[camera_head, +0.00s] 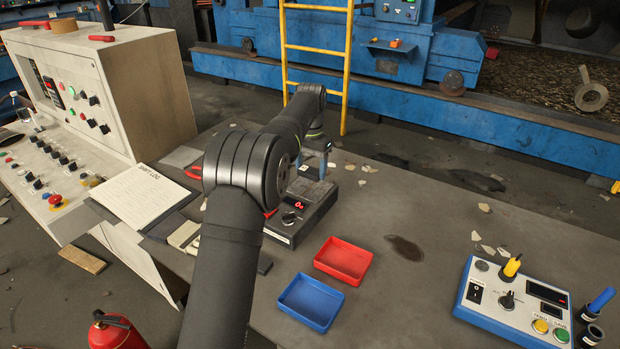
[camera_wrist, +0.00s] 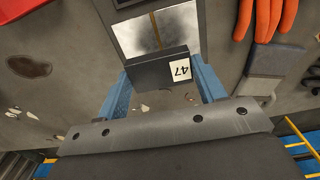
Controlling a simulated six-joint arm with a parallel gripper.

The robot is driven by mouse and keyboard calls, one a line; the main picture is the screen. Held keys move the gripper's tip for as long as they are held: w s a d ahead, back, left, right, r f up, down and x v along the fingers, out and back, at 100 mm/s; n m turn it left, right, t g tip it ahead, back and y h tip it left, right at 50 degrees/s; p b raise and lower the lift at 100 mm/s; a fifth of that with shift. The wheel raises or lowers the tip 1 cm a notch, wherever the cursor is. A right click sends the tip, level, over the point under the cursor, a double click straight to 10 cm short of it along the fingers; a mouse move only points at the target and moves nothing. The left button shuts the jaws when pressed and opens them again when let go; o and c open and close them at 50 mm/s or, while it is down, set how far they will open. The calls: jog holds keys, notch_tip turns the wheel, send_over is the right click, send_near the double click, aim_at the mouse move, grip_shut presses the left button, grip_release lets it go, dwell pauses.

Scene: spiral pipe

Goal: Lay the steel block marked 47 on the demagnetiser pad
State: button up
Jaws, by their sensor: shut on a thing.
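The steel block marked 47 (camera_wrist: 150,72) is dark grey with a white label, and it sits between the two blue fingers of my gripper (camera_wrist: 163,84) in the wrist view. My gripper is shut on it. The demagnetiser pad (camera_wrist: 133,38) is a pale metal plate with a brown line across its middle. The block overlaps the pad's near edge in the wrist view; I cannot tell whether they touch. In the head view my gripper (camera_head: 318,146) is over the far end of the dark demagnetiser unit (camera_head: 288,228), and my arm hides much of it.
A red tray (camera_head: 343,261) and a blue tray (camera_head: 311,302) sit empty on the bench. A blue-and-white control box (camera_head: 512,303) stands at the right. A clipboard (camera_head: 140,196) lies at the left. Orange-red finger shapes (camera_wrist: 270,18) lie beside the unit. The bench's middle right is mostly clear.

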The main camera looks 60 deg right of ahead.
aim_at(310, 170)
jog(key=shift+w+f, duration=0.1)
jog(key=shift+f, duration=1.9)
jog(key=shift+f, duration=0.2)
jog(key=o, duration=1.3)
jog(key=shift+c, duration=0.2)
notch_tip(310, 170, up, 12)
jog(key=shift+r, duration=0.2)
